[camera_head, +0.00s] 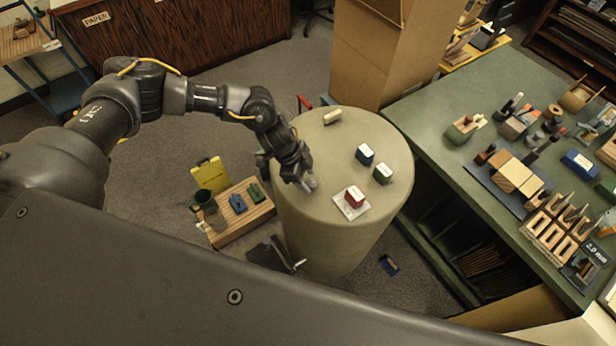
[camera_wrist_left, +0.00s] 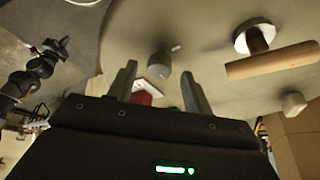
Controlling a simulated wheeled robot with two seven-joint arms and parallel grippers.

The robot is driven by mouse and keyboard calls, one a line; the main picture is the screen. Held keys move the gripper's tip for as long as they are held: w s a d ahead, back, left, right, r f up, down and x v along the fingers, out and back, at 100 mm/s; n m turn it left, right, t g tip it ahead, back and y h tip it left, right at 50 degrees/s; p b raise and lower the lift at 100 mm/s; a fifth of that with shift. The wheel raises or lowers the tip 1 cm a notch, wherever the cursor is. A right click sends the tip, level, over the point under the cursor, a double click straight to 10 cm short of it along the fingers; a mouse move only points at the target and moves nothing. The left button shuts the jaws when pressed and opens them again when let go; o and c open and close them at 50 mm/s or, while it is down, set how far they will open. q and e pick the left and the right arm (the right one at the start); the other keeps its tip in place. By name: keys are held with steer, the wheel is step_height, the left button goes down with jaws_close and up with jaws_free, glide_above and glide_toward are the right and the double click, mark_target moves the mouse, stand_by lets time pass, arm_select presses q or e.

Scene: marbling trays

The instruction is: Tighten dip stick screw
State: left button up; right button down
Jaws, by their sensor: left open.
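My left gripper (camera_head: 303,180) is over the left part of the round beige drum top (camera_head: 330,150). In the left wrist view my left gripper (camera_wrist_left: 157,70) is open, with its fingers apart. A grey round knob (camera_wrist_left: 158,65), possibly the screw, shows between the fingertips; I cannot tell if they touch it. A small pale pin (camera_wrist_left: 176,47) is beside it. A wooden rod (camera_wrist_left: 273,60) crosses a brown post on a white disc at the right; I cannot tell whether this is the dip stick.
A wooden tray (camera_head: 243,229) is lower left. A crowded green table (camera_head: 437,118) stands right, a cardboard box (camera_head: 366,60) behind.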

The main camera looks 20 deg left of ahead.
arm_select(q)
steer(key=shift+d+f, duration=0.2)
steer(key=shift+f, duration=0.45)
steer(key=c, duration=1)
steer(key=shift+o, duration=0.2)
